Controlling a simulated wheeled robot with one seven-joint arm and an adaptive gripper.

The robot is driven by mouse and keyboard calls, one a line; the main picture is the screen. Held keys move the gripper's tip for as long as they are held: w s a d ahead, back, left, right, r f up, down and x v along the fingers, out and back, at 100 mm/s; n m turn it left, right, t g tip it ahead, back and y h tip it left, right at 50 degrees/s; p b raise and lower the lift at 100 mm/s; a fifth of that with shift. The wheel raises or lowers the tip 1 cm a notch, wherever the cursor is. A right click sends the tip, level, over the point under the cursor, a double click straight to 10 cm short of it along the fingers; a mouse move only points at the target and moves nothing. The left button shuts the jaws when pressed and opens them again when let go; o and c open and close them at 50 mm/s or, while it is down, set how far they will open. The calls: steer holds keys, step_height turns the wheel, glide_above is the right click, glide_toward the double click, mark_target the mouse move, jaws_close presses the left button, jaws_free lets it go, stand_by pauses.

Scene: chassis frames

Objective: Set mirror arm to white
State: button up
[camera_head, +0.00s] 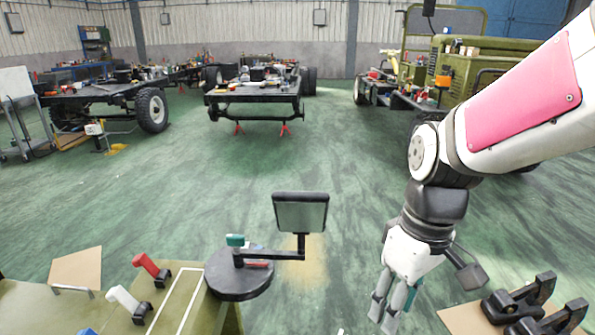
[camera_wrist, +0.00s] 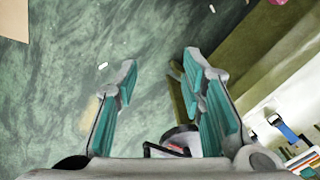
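The mirror arm (camera_head: 275,254) is a black bar on a round dark disc (camera_head: 228,285) at the bench's edge. A rectangular mirror (camera_head: 300,213) stands upright at its right end, and a teal knob (camera_head: 235,240) sits at the other. A red mark (camera_head: 258,264) shows on the disc beside the bar; I cannot make out a white mark clearly. My gripper (camera_head: 388,303) hangs to the right of the mirror, apart from it, pointing down. In the wrist view my gripper (camera_wrist: 158,72) is open with nothing between its fingers; part of the disc (camera_wrist: 185,135) shows behind them.
A red-handled lever (camera_head: 150,267) and a white-handled lever (camera_head: 125,300) stand on the olive bench (camera_head: 40,312), left of the disc. Black brackets (camera_head: 525,303) lie at the lower right. Vehicle chassis (camera_head: 255,96) stand farther back. The green floor between is clear.

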steer(key=w+a+f+n+g+y+b, duration=0.1)
steer(key=w+a+f+n+y+b, duration=0.15)
steer(key=f, duration=0.35)
steer(key=w+a+f+n+g+y+b, duration=0.1)
steer(key=w+a+f+b, duration=0.1)
steer(key=w+f, duration=0.3)
steer(key=n+t+y+b, duration=0.3)
steer(key=n+y+b, duration=0.4)
steer(key=y+b, duration=0.6)
glide_toward(278, 252)
steer(key=shift+y, duration=0.35)
steer(key=a, duration=0.3)
steer(key=a+b, duration=0.1)
steer(key=a, duration=0.2)
steer(key=a+f, duration=0.1)
steer(key=a, duration=0.3)
steer(key=shift+w, duration=0.2)
jaws_close()
